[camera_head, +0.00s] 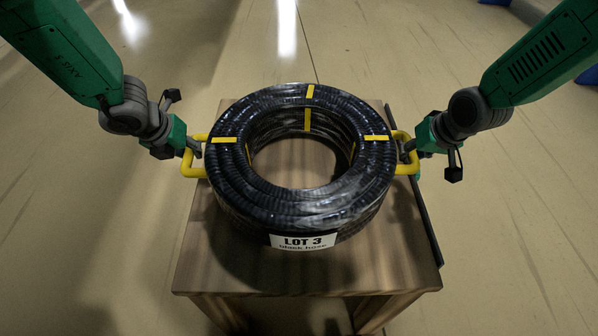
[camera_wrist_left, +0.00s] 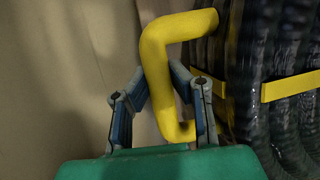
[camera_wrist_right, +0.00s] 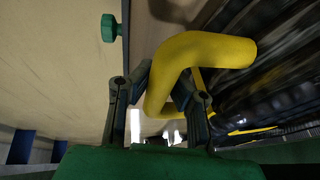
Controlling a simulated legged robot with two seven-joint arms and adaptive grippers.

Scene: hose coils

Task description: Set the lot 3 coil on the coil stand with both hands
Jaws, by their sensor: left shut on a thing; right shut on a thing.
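The lot 3 coil (camera_head: 232,185) is a thick ring of black hose with yellow straps, lying flat over a wooden stand (camera_head: 300,275). Its white label (camera_head: 303,241) reads "LOT 3 black hose" and faces the near side. My left gripper (camera_head: 194,152) is shut on the left yellow handle (camera_head: 186,162), which also shows in the left wrist view (camera_wrist_left: 165,60). My right gripper (camera_head: 409,151) is shut on the right yellow handle (camera_head: 402,136), seen too in the right wrist view (camera_wrist_right: 195,52). I cannot tell whether the coil touches the wooden top.
A dark strip (camera_head: 425,222) runs along the wooden top's right edge. A green knob (camera_wrist_right: 109,28) shows in the right wrist view. Pale floor (camera_head: 520,230) lies open around the stand, with blue things at the far right edge (camera_head: 588,75).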

